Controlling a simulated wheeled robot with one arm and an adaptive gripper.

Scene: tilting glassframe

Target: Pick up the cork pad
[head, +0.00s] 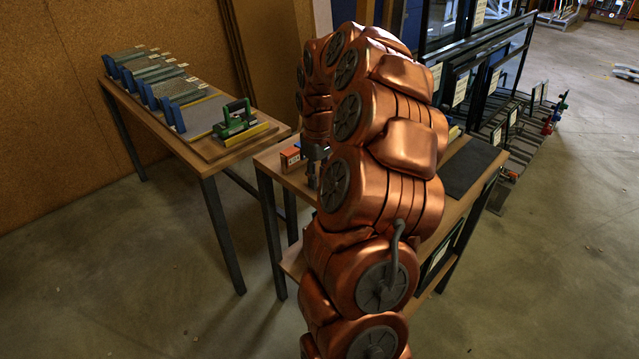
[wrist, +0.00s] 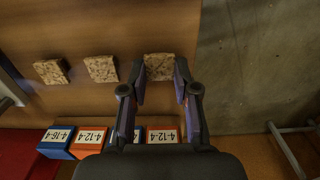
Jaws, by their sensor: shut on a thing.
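Three square cork pads lie in a row in the wrist view: a left one (wrist: 51,72), a middle one (wrist: 101,69) and a right one (wrist: 159,67), all speckled light brown. My gripper (wrist: 160,69) is shut on the right cork pad, with one finger at its left side and one at its right. I cannot tell whether this pad touches the table or is lifted slightly. In the head view my copper-coloured arm hides the pads and most of the gripper.
Blue boxes (wrist: 55,142) and orange boxes (wrist: 89,142) with number labels stand along the near side of the pads. The wooden table (wrist: 80,30) ends just right of the held pad. In the head view, another table (head: 190,143) at the left holds glass panes and a green-handled tool (head: 236,120).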

